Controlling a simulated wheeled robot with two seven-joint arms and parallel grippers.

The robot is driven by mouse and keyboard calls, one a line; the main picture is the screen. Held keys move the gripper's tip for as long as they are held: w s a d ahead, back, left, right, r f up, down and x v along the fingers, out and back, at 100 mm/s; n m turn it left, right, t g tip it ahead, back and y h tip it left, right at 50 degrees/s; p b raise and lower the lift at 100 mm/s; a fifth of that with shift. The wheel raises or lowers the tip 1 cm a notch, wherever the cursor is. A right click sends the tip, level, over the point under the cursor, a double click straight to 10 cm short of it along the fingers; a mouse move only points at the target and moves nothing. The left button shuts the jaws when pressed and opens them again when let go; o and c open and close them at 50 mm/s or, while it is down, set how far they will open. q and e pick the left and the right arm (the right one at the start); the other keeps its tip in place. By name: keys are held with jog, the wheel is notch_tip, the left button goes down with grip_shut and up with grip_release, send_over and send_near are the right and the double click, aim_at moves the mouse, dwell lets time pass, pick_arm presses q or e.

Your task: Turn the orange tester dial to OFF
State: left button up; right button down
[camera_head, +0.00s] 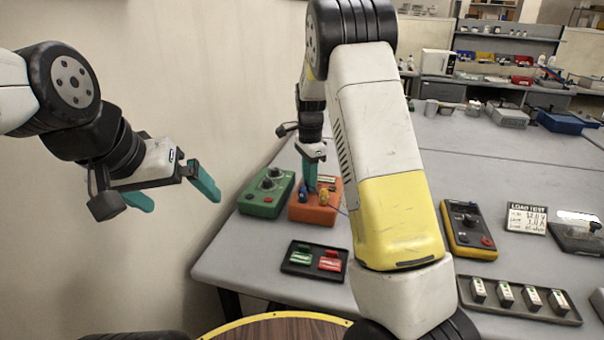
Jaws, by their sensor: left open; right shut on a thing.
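The orange tester (313,214) sits on the grey table near its left edge. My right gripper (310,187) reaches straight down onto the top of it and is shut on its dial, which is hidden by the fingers. The dial's setting cannot be read. A blue and a yellow part show on the tester's top beside the fingers. My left gripper (182,203) is open and empty, held in the air left of the table, apart from everything.
A green tester (262,207) stands just left of the orange one. A black tray (315,261) with green and red pieces lies in front. A yellow meter (467,229), a load test sign (526,218) and a tray of several modules (519,300) lie right. My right arm blocks the middle.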

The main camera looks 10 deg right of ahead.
jog(key=shift+n, duration=0.3)
jog(key=n, duration=0.3)
jog(key=shift+n, duration=0.4)
jog(key=n, duration=0.3)
jog(key=shift+d+n, duration=0.1)
jog(key=shift+n, duration=0.2)
jog(key=n, duration=0.4)
jog(key=shift+n, duration=1.9)
jog(key=c, duration=1.2)
grip_release()
jog(key=shift+o, duration=0.2)
